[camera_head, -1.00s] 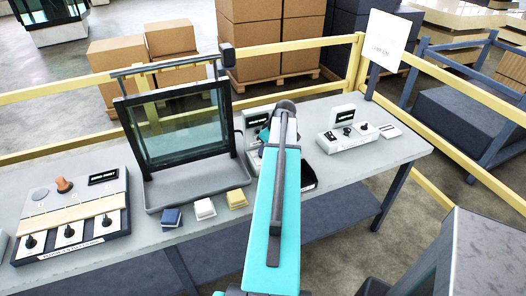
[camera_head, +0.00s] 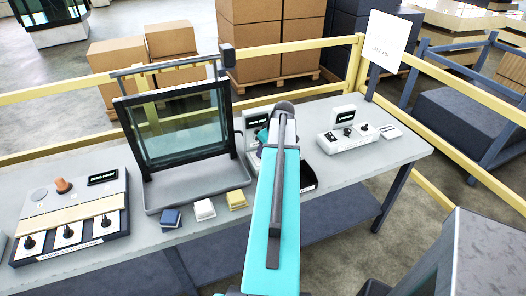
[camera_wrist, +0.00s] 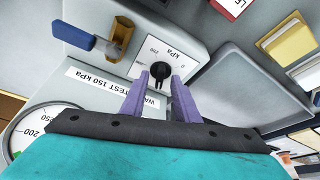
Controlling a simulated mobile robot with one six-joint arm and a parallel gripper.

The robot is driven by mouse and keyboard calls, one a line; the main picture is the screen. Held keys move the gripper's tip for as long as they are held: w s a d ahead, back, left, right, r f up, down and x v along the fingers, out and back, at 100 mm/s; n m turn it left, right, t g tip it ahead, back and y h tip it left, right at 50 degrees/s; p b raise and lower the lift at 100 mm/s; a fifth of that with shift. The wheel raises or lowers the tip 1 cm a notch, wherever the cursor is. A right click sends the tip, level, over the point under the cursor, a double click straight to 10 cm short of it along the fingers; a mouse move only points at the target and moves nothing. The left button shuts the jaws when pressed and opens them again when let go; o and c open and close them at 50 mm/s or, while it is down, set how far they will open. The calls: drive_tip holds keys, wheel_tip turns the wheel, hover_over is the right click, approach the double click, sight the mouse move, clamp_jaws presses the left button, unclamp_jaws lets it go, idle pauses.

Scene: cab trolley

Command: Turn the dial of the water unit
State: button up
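The water unit (camera_wrist: 190,42) fills the upper middle of the wrist view, with a "WATER TEST 150 kPa" label. Its dial is a black knob (camera_wrist: 160,72) on a white plate marked kPa. My gripper (camera_wrist: 160,80) has its two purple fingers apart, with the tips on either side of the knob in the picture. I cannot tell whether they touch it. In the head view the unit (camera_head: 257,117) stands on the table, mostly hidden behind my arm. The fingers are hidden there.
A round gauge (camera_wrist: 40,130) and a blue-handled valve (camera_wrist: 73,35) sit near the dial. A framed glass tank in a tray (camera_head: 195,187) stands left of my arm, with small blocks (camera_head: 204,209) in front. A control box (camera_head: 345,138) stands right.

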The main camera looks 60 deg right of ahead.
drive_tip(key=shift+r, duration=0.1)
drive_tip(key=b+v, duration=0.3)
drive_tip(key=v, duration=1)
drive_tip(key=shift+r, duration=0.25)
drive_tip(key=shift+s+r, duration=0.1)
drive_tip(key=shift+r, duration=0.05)
idle(0.4)
